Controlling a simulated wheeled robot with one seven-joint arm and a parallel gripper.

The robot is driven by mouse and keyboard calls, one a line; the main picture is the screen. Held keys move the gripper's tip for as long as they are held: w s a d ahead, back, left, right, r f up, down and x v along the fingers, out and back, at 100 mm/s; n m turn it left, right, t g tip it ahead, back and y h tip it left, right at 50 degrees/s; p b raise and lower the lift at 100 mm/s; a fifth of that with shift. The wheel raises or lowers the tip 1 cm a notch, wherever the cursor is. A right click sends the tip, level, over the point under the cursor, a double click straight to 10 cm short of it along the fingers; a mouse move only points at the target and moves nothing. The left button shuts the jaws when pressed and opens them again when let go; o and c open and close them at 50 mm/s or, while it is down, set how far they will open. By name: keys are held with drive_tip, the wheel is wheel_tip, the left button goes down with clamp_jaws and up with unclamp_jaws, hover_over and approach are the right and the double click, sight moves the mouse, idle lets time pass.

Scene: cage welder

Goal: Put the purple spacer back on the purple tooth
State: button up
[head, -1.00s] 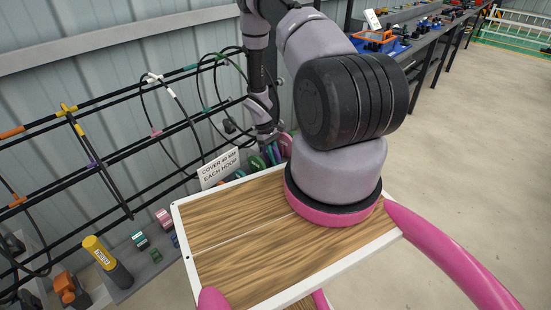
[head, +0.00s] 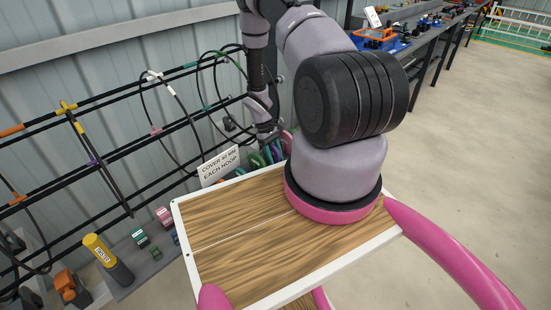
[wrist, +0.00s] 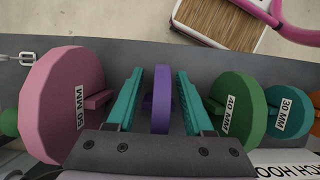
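A purple disc, which looks like the purple spacer (wrist: 158,100), stands nearly edge-on in the middle of the wrist view. My gripper (wrist: 160,85) has two teal ridged fingers, one on each side of the disc. The fingers are spread, with narrow gaps visible to the disc. In the head view my gripper (head: 270,145) is low among the coloured discs beside the wall, too small to show the purple disc clearly.
A large pink disc marked 50 MM (wrist: 70,108) stands left of my gripper. A green disc marked 40 MM (wrist: 238,108) and a teal disc marked 30 MM (wrist: 288,110) stand to the right. Dark bars with hoops (head: 120,140) and a sign (head: 219,166) stand by the wall.

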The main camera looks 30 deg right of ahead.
drive_tip(key=v, duration=1.1)
drive_tip(key=a+r+m+t+y, duration=0.1)
drive_tip(key=a+r+m+t, duration=0.15)
drive_tip(key=r, duration=1.45)
drive_tip(key=a+r+m+t, duration=0.2)
drive_tip(key=a+r+t, duration=0.1)
drive_tip(key=r, duration=1.4)
drive_tip(key=s+a+r+m+t+y, duration=0.1)
drive_tip(key=s+a+r+m+t, duration=0.1)
drive_tip(key=s+r, duration=0.6)
drive_tip(key=s+a+r+m+t+y, duration=0.1)
drive_tip(key=s+a+r+t, duration=0.3)
drive_tip(key=s+r, duration=0.5)
drive_tip(key=s+a, duration=0.1)
drive_tip(key=s, duration=0.3)
drive_tip(key=shift+s+r+m+y, duration=0.25)
drive_tip(key=shift+r+m+y, duration=0.05)
drive_tip(key=shift+m, duration=0.05)
drive_tip(key=shift+a, duration=0.15)
